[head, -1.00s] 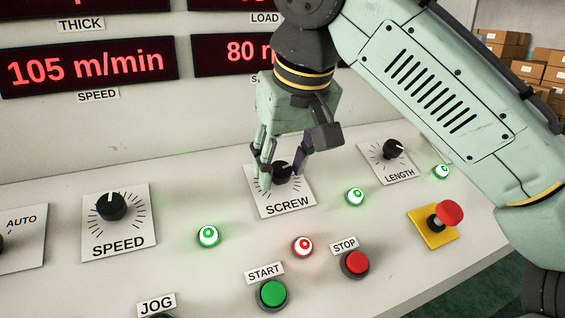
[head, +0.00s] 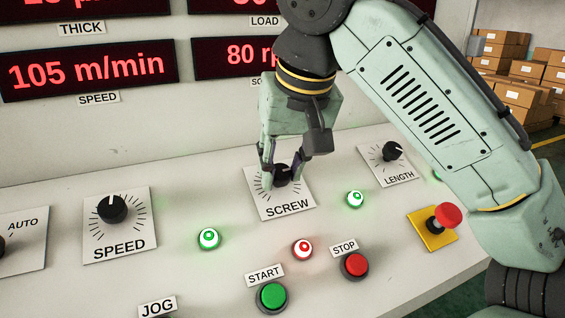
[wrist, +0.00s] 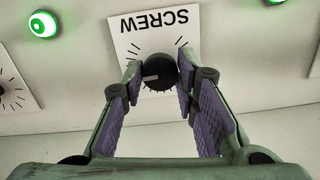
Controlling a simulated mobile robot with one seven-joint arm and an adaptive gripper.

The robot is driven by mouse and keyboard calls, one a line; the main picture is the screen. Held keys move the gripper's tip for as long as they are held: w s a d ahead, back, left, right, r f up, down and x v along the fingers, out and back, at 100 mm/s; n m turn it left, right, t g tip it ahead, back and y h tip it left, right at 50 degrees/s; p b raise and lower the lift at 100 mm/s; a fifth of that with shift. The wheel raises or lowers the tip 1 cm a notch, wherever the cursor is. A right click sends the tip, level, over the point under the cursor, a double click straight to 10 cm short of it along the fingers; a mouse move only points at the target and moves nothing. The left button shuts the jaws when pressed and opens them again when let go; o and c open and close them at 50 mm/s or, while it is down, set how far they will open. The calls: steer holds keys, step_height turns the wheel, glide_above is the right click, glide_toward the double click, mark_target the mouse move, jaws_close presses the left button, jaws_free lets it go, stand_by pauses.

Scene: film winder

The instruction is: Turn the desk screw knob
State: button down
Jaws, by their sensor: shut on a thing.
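The black SCREW knob (head: 281,176) stands on its white dial plate (head: 284,207) in the middle of the desk panel. It also shows in the wrist view (wrist: 159,72), with its white pointer line aimed to the left there. My gripper (head: 283,178) reaches down over the knob from above. Its purple-padded fingers are closed on the knob, one on each side, as the wrist view (wrist: 159,80) also shows. The gripper hides part of the knob and the top of the plate in the head view.
The SPEED knob (head: 112,208) is to the left and the LENGTH knob (head: 393,151) to the right. Lit green lamps (head: 208,239) and a red lamp (head: 302,250) sit nearby. START (head: 272,296), STOP (head: 355,265) and a red emergency button (head: 447,215) are in front and right.

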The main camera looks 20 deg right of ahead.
steer(key=c, duration=1.2)
jaws_free()
steer(key=shift+c, duration=0.2)
steer(key=s+r, duration=0.2)
steer(key=s, duration=0.5)
steer(key=s+r, duration=0.2)
steer(key=s, duration=0.5)
steer(key=shift+d+r, duration=0.25)
steer(key=shift+d, duration=0.15)
